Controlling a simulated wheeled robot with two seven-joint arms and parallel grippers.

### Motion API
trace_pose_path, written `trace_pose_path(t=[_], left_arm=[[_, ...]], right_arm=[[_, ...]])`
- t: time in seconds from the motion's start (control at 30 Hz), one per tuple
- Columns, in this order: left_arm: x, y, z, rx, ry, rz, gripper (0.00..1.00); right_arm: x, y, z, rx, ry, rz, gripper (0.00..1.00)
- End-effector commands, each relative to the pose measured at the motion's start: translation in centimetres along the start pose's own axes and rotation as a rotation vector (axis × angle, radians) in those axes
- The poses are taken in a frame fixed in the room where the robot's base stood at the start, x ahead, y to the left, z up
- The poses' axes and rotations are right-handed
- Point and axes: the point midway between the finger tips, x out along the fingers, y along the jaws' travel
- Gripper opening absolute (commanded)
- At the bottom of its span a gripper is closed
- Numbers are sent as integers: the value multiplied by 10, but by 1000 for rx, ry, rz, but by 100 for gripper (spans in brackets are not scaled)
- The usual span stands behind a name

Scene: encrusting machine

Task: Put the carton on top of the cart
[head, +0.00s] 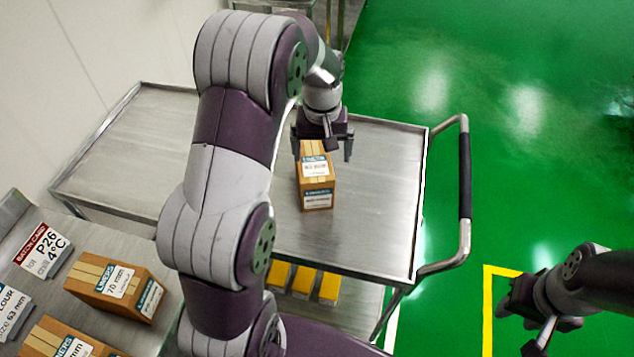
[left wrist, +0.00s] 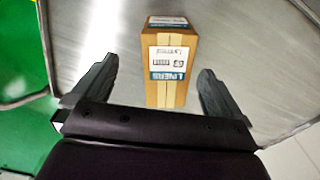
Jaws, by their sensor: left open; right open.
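A brown carton (head: 316,184) with white and teal labels stands on the metal top of the cart (head: 378,220). My left gripper (head: 322,150) is open at the carton's far end in the head view. In the left wrist view the carton (left wrist: 171,66) shows between and beyond the two spread fingers of the left gripper (left wrist: 158,92), with a gap on both sides. The cart top (left wrist: 95,30) lies around it. My right gripper (head: 530,318) is open and empty over the green floor, right of the cart.
More cartons (head: 118,286) and label cards (head: 42,250) are on a surface at the lower left. Yellow items (head: 303,281) lie on the cart's lower shelf. The cart's handle (head: 465,180) is at its right end. The cart top is otherwise clear around the carton.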

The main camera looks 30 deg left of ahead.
Motion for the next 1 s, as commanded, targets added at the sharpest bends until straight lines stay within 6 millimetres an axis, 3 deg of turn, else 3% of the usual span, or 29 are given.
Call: trace_pose_path(t=[0.1,0.2,0.33,0.43,1.0], left_arm=[[-7,12,71,202,37,14,100],[-5,11,125,348,66,23,100],[-1,4,167,457,86,29,100],[0,2,177,481,89,30,100],[1,1,177,477,84,29,100]], right_arm=[[0,0,0,0,0,0,43],[0,0,0,0,0,0,43],[0,0,0,0,0,0,43],[0,0,0,0,0,0,43],[0,0,0,0,0,0,43]])
